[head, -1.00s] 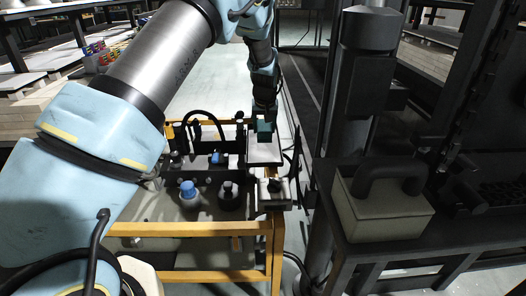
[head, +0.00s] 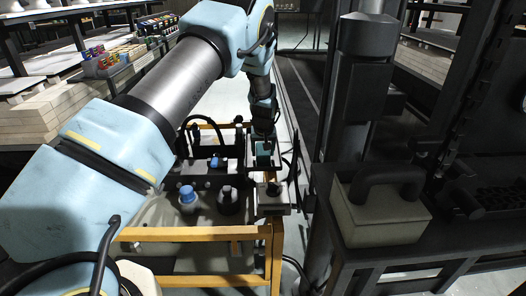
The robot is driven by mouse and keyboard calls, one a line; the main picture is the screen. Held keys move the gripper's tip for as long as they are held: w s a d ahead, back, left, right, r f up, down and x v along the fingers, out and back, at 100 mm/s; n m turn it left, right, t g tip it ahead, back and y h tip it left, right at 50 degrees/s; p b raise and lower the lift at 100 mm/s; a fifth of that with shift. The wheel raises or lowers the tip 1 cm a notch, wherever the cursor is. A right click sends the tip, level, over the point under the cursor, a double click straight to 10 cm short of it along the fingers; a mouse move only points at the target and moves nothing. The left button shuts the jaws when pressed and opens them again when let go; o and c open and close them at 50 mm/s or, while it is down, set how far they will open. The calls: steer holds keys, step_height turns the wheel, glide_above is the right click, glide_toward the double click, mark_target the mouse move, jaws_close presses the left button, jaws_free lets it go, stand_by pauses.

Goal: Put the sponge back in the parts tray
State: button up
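The teal sponge (head: 263,149) is small in the head view, directly below my black gripper (head: 264,142) at the end of the arm. My gripper points down and appears shut on the sponge's upper part; the fingertips are dark and hard to make out. The parts tray (head: 251,162) is a shallow, pale-edged tray at the right end of the cart top. The sponge is low over or within the tray's outline. I cannot tell whether it touches the tray floor.
A yellow-railed cart (head: 190,234) carries a blue-capped bottle (head: 188,199), a dark-capped bottle (head: 228,201) and a small box (head: 271,206) in front of the tray. A black cable loops at the cart's back. A dark post and a bench with a handled pale block (head: 380,222) stand right.

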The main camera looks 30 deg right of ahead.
steer(key=o, duration=0.3)
steer(key=v, duration=1.2)
steer(key=shift+s+a, duration=0.1)
steer(key=shift+a, duration=0.05)
steer(key=a+r+n, duration=0.1)
steer(key=a+r, duration=0.2)
steer(key=a, duration=0.8)
steer(key=a+r+n, duration=0.1)
steer(key=a+r, duration=0.2)
steer(key=a, duration=0.8)
steer(key=s+a, duration=0.5)
steer(key=a, duration=0.2)
steer(key=s+a+r+n+g+y, duration=0.1)
steer(key=s+a, duration=0.4)
steer(key=a, duration=0.1)
steer(key=s+a+r+g, duration=0.1)
steer(key=s+a, duration=0.4)
steer(key=a, duration=0.2)
steer(key=shift+s+a+r+n, duration=0.25)
steer(key=shift+a+n, duration=0.15)
